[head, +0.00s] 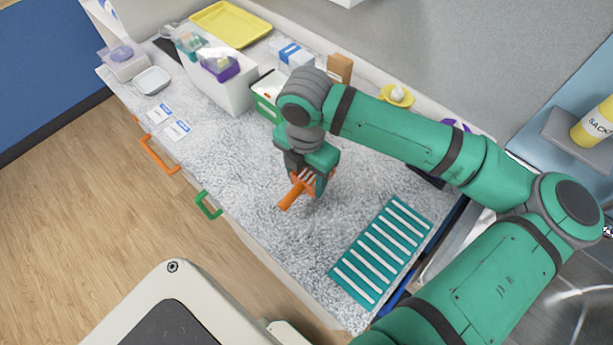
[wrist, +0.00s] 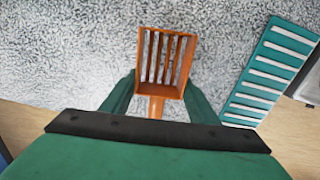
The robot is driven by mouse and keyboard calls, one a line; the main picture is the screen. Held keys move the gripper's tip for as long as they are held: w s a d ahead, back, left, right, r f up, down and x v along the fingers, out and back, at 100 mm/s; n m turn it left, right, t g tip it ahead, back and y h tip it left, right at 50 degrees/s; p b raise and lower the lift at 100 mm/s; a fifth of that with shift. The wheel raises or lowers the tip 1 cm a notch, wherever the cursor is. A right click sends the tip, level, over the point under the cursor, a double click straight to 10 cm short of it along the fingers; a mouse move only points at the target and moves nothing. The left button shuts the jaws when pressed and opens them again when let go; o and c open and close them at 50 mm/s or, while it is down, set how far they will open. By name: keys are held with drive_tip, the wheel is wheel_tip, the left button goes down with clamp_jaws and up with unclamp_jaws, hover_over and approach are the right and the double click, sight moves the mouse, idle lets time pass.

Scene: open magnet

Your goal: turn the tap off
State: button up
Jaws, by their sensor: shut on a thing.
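My gripper (head: 312,181) is above the speckled counter, left of the teal rack, and shut on an orange slotted utensil (head: 292,194). In the wrist view the utensil (wrist: 164,62) has a square slotted head between and beyond the green fingers (wrist: 158,100). I cannot tell whether the utensil touches the counter. I cannot make out a tap for certain in either view. Part of a metal sink (head: 580,300) shows at the lower right in the head view, partly hidden by my arm.
A teal slatted rack (head: 382,250) lies on the counter's right part, also in the wrist view (wrist: 270,70). A yellow tray (head: 230,24), bins and boxes stand along the back. A yellow bottle (head: 594,122) sits on a shelf at right. The counter's (head: 215,160) left middle is clear.

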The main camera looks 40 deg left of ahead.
sight(307, 181)
drive_tip(key=f, duration=0.1)
drive_tip(key=w+f, duration=0.1)
drive_tip(key=f, duration=0.1)
drive_tip(key=shift+a+f, duration=0.25)
drive_tip(key=shift+f, duration=0.1)
drive_tip(key=shift+s, duration=0.2)
drive_tip(key=shift+s+f, duration=0.1)
drive_tip(key=o, duration=1)
drive_tip(key=shift+o, duration=0.2)
drive_tip(key=shift+w, duration=0.25)
